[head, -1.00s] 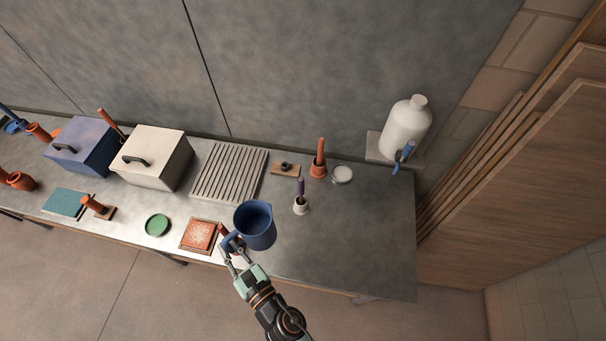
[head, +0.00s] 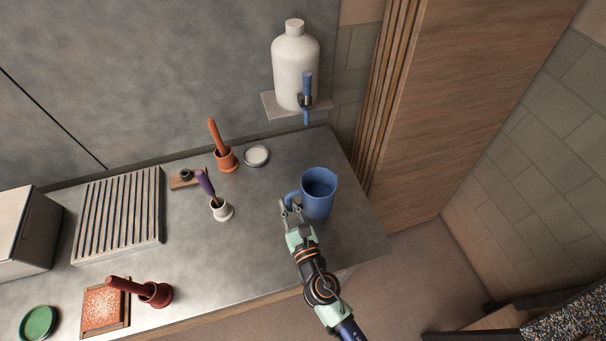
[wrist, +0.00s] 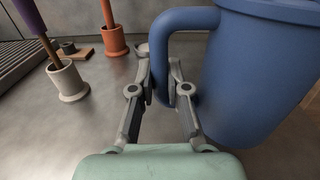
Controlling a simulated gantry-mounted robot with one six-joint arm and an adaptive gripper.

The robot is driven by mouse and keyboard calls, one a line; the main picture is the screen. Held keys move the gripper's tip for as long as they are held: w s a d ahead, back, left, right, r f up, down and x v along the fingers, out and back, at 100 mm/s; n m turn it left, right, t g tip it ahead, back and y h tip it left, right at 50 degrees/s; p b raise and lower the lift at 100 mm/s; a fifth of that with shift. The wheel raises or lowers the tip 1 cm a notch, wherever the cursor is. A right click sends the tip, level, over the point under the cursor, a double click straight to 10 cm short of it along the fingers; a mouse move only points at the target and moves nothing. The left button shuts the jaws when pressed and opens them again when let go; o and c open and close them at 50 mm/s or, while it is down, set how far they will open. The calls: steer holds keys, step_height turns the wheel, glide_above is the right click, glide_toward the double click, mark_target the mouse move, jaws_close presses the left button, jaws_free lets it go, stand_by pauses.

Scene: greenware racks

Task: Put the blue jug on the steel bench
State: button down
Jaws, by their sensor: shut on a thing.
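The blue jug (head: 319,196) is upright over the right part of the steel bench (head: 262,254), its open top facing up and its handle to the left. My gripper (head: 291,208) is shut on the jug's handle. In the wrist view the jug (wrist: 262,75) fills the right side, and my gripper's fingers (wrist: 160,85) close around the lower part of its handle. I cannot tell whether the jug's base touches the bench or hangs just above it, as its underside is hidden.
A white pot with a purple-handled tool (head: 221,210), a terracotta pot (head: 227,160) and a small white dish (head: 256,156) stand left of the jug. A white bottle with a blue tap (head: 296,70) sits on a wall shelf behind. Bench around the jug is clear.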

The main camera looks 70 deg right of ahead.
steer(key=shift+s+d+f+m+g+h+b, duration=0.15)
steer(key=shift+s+d+f+g+h, duration=0.1)
steer(key=shift+s+d, duration=0.25)
steer(key=shift+s+d+f+m+g+h+b, duration=0.15)
steer(key=shift+s+d+f+g, duration=0.1)
steer(key=shift+s+d, duration=0.2)
steer(key=b+x, duration=0.2)
steer(key=x, duration=1.6)
steer(key=shift+w+a+b, duration=0.1)
steer(key=shift+w+b, duration=0.05)
steer(key=shift+b, duration=0.2)
step_height(320, 180, down, 4)
steer(key=b, duration=0.3)
steer(key=shift+r, duration=0.3)
steer(key=shift+f, duration=0.15)
steer(key=c, duration=1.6)
jaws_free()
steer(key=shift+f, duration=0.1)
steer(key=o, duration=0.4)
steer(key=shift+o, duration=0.2)
